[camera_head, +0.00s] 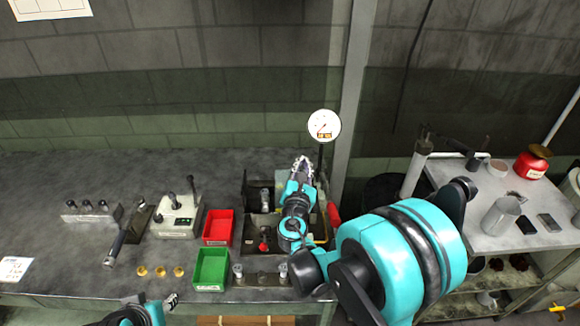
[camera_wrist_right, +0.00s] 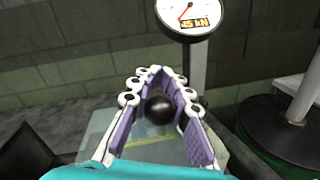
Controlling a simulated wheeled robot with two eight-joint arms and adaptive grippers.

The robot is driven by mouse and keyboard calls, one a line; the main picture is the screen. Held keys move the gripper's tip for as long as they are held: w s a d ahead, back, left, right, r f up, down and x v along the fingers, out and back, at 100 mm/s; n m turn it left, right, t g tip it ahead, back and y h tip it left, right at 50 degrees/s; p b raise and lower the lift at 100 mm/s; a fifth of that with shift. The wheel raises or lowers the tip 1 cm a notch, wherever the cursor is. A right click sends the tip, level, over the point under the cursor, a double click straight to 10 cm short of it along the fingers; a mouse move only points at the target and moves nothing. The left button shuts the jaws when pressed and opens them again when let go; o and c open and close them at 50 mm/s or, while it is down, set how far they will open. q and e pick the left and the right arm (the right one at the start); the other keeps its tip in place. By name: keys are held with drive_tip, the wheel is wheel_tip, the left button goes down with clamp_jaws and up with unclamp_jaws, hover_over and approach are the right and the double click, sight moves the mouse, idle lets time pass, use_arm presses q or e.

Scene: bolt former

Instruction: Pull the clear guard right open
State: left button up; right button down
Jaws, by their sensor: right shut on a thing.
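The bolt former (camera_head: 262,238) stands on the bench, a dark open-topped machine. My right gripper (camera_head: 302,165) is over its back right part, and my right arm hides much of that side. In the right wrist view, my right gripper's fingers (camera_wrist_right: 162,75) are closed around a round black knob (camera_wrist_right: 158,109). The clear guard (camera_wrist_right: 98,128) shows as a pale see-through panel below and behind the fingers. How far it stands open cannot be told. My left gripper (camera_head: 171,299) is low at the bench's front edge, small and partly cut off; its jaws are unclear.
A dial gauge (camera_head: 324,126) on a post stands just behind the machine. A red bin (camera_head: 218,227) and a green bin (camera_head: 211,269) sit left of it. A control box with levers (camera_head: 176,218) is further left. A side table (camera_head: 480,235) with containers stands right.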

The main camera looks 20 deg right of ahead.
drive_tip(key=shift+s+d, duration=0.2)
drive_tip(key=shift+d, duration=0.4)
drive_tip(key=shift+s+d, duration=0.15)
drive_tip(key=shift+d, duration=0.4)
drive_tip(key=c, duration=1.4)
unclamp_jaws()
drive_tip(key=shift+d, duration=0.25)
drive_tip(key=shift+c, duration=0.2)
drive_tip(key=shift+a, duration=0.1)
drive_tip(key=v, duration=1.2)
